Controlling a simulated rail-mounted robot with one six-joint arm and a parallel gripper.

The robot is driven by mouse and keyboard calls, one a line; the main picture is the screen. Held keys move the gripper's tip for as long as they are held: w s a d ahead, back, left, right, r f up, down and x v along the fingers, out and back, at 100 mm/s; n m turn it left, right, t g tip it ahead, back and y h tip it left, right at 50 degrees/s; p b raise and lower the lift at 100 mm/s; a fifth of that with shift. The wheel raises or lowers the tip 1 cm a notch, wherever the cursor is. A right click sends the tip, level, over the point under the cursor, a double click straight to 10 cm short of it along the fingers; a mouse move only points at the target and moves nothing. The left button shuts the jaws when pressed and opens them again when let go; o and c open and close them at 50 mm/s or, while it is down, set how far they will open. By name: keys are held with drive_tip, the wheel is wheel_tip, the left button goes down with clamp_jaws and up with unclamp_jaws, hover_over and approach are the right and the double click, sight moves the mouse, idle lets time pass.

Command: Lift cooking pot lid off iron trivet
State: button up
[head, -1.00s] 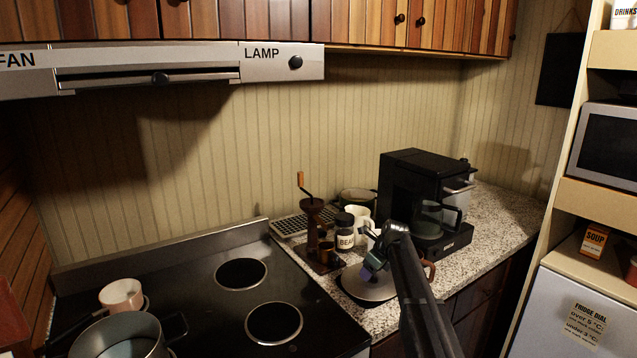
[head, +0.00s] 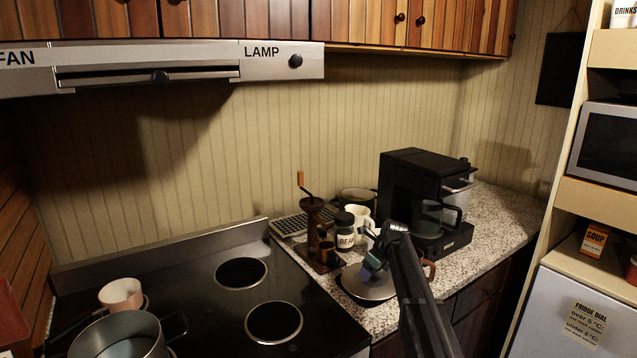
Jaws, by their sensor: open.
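The pot lid (head: 368,287) is a shiny metal disc lying on the granite counter just right of the stove. A dark rim shows under its left edge, likely the iron trivet (head: 352,296), mostly hidden by the lid. My gripper (head: 369,268) is over the lid, close above its middle. It is open, but its fingertips are small and partly hidden. The lid's knob cannot be made out behind the gripper. My arm comes in from the bottom right and covers the lid's right side.
A coffee grinder (head: 312,224), a bean jar (head: 345,234) and a white mug (head: 359,217) stand close behind the lid. A black coffee machine (head: 408,190) stands to the right. A brown handle (head: 429,269) shows right of my arm. A pot (head: 120,336) sits on the stove.

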drive_tip(key=shift+r, duration=0.1)
drive_tip(key=p+v, duration=1)
drive_tip(key=v, duration=0.1)
drive_tip(key=s+a+f+n+g+h, duration=0.1)
drive_tip(key=s+n, duration=1.2)
drive_tip(key=s, duration=0.7)
drive_tip(key=s+a+f+n+g+h+b, duration=0.1)
drive_tip(key=s+a+n+g+h, duration=0.1)
drive_tip(key=s+n, duration=1.1)
drive_tip(key=s, duration=0.7)
drive_tip(key=shift+f+n, duration=0.3)
drive_tip(key=shift+f, duration=0.05)
drive_tip(key=shift+w, duration=0.2)
